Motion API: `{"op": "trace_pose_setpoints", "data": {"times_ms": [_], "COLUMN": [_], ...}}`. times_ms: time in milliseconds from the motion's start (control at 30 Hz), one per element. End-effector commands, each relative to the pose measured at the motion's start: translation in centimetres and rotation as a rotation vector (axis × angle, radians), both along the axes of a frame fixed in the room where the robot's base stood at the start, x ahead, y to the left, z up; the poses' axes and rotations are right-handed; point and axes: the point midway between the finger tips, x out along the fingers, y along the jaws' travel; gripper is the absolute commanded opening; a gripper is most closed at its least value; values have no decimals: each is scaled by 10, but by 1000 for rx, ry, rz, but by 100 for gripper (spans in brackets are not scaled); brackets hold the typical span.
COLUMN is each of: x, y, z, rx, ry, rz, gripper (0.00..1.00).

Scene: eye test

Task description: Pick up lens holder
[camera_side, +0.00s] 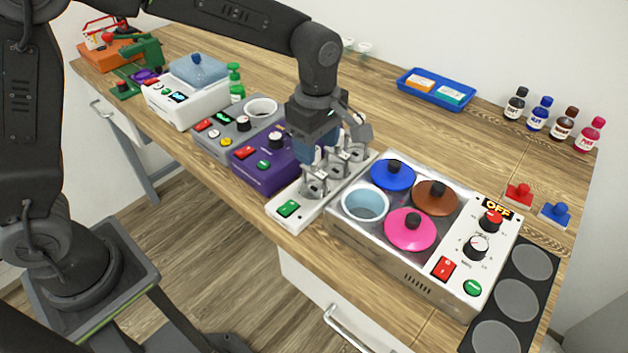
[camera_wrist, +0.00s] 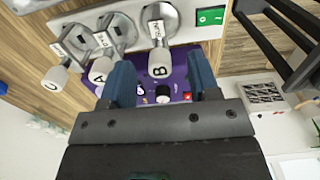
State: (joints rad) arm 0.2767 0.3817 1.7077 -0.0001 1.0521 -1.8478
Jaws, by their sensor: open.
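A white base (camera_side: 295,215) carries three metal holders with pale, lettered handle ends; none is plainly marked as the lens holder. Holder B (camera_side: 314,184) is nearest the green switch, with the other two, holder A (camera_side: 336,166) and holder C (camera_side: 356,150), behind it. In the wrist view, the handle of holder B (camera_wrist: 160,64) appears between the blue fingers, holder A (camera_wrist: 101,68) is just left of the left finger, and holder C (camera_wrist: 55,78) is further left. My gripper (camera_side: 316,150) is open and empty above the holder row; it also shows in the wrist view (camera_wrist: 158,70). I cannot tell its exact height.
A purple device (camera_side: 262,172) stands close on the left. A cooker (camera_side: 385,262) with coloured lids stands close on the right. A blue tray (camera_side: 437,90) and several small bottles (camera_side: 538,113) are at the back. The bench between tray and cooker is mostly clear.

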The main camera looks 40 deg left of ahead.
Motion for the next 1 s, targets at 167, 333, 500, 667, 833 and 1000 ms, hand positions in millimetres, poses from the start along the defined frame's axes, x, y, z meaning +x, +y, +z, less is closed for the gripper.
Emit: {"op": "trace_pose_setpoints", "data": {"times_ms": [167, 333, 500, 667, 833, 1000], "x": [1, 1, 1, 1, 1, 1], "y": [6, 8, 8, 8, 8, 8], "z": [-20, -44, -52, -52, -52, -52], "rx": [1, 1, 0, 0, 0, 0], "ry": [4, 3, 0, 0, 0, 0], "rz": [2, 0, 0, 0, 0, 0], "gripper": [56, 56, 56, 56, 41, 25]}}
